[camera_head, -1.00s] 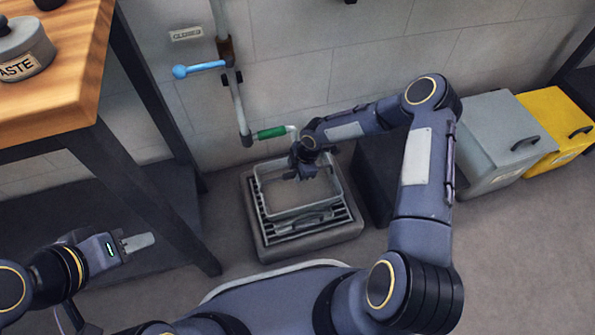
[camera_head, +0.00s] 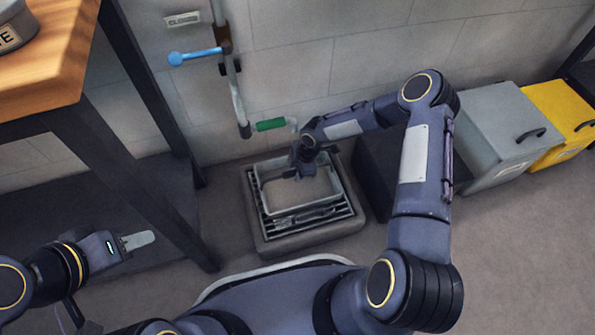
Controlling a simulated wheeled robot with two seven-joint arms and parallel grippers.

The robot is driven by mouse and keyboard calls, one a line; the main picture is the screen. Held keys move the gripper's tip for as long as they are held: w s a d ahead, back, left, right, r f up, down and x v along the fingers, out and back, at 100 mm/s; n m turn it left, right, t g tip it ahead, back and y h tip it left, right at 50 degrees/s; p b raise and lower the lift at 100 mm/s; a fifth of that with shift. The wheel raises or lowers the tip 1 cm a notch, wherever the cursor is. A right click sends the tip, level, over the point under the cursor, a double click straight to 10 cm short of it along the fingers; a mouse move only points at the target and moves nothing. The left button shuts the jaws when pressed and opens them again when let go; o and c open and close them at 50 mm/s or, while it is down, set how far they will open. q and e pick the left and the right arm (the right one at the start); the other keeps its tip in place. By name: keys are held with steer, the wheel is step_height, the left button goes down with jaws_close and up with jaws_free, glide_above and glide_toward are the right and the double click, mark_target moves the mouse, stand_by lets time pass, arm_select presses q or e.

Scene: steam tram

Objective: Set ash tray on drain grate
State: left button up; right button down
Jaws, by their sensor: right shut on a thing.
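The ash tray (camera_head: 322,192) is a grey, shallow rectangular pan with a raised rim. It is at the drain grate (camera_head: 300,225), a dark slatted grate in a raised stone surround low by the wall. The tray covers the back and middle of the grate, and slats show along its front and right side. I cannot tell whether its underside touches the slats. My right gripper (camera_head: 305,172) reaches down over the tray's back edge and is shut on it; its fingertips are partly hidden. My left gripper (camera_head: 138,240) is away at the lower left, apart from the tray, its finger gap unclear.
A blue-handled lever (camera_head: 195,56) and a green-handled tap (camera_head: 270,125) are on the wall pipe behind the grate. A wooden-topped table (camera_head: 50,60) stands left. Grey (camera_head: 500,140) and yellow (camera_head: 560,125) bins stand right. Floor in front of the bins is clear.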

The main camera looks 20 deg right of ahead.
steer(key=shift+f, duration=0.25)
steer(key=c, duration=1.2)
jaws_free()
steer(key=shift+c, duration=0.2)
steer(key=p+v, duration=0.3)
steer(key=v, duration=0.4)
steer(key=shift+d+r, duration=0.1)
steer(key=shift+r, duration=0.3)
steer(key=shift+r, duration=0.1)
